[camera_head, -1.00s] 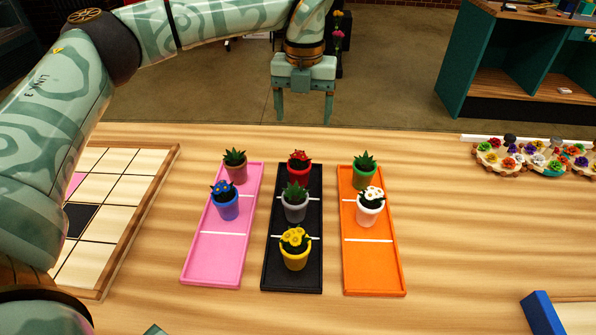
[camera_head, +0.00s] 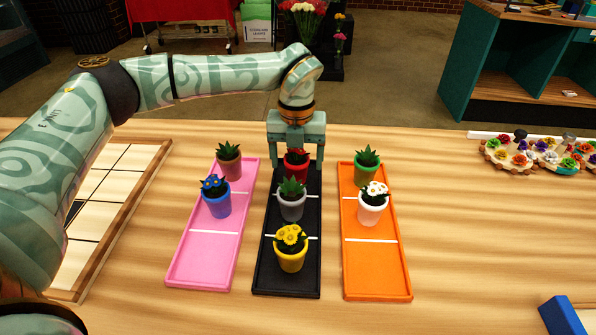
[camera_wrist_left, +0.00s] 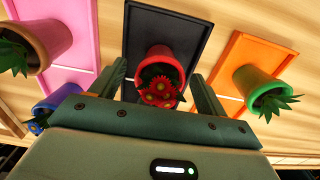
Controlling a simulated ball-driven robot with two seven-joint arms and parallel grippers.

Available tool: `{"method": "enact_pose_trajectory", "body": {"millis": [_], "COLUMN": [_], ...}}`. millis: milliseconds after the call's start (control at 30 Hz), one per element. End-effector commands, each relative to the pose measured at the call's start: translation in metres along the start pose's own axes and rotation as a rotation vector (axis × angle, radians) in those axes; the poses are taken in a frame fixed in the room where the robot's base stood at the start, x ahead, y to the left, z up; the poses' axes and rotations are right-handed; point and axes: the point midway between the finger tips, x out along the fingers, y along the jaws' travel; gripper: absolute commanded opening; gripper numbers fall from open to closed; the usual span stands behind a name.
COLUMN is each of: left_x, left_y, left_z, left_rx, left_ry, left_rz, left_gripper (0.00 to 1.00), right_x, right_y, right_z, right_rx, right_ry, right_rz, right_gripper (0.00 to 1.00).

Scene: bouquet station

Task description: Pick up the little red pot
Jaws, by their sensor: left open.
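The little red pot (camera_head: 296,171) with red flowers stands in the far section of the black tray (camera_head: 275,285). My left gripper (camera_head: 297,166) is open, with its fingers down on either side of the red pot. In the left wrist view, the red pot (camera_wrist_left: 160,65) sits between the two spread fingers, apart from both as far as I can see. My right gripper is not in view.
The grey pot (camera_head: 291,208) and yellow pot (camera_head: 290,260) stand nearer on the black tray. The pink tray (camera_head: 200,265) holds brown and blue pots. The orange tray (camera_head: 376,275) holds green and white pots.

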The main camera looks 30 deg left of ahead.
Motion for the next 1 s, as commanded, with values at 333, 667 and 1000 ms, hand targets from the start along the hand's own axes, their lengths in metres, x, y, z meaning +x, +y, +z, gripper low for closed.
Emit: {"method": "enact_pose_trajectory", "body": {"millis": [333,667,1000], "left_x": [0.024,0.024,0.008], "left_y": [0.001,0.001,0.0], "left_z": [0.0,0.0,0.0], "left_rx": [-0.001,-0.001,0.0], "left_ry": [0.0,-0.001,-0.004], "left_rz": [0.0,-0.001,-0.002], "left_gripper": [0.75,0.16,0.16], "right_x": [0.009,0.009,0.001], "right_y": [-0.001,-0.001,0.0], "right_z": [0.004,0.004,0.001], "right_rx": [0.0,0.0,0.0], "right_ry": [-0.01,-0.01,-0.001], "right_rz": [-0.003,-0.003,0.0], "right_gripper": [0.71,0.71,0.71]}}
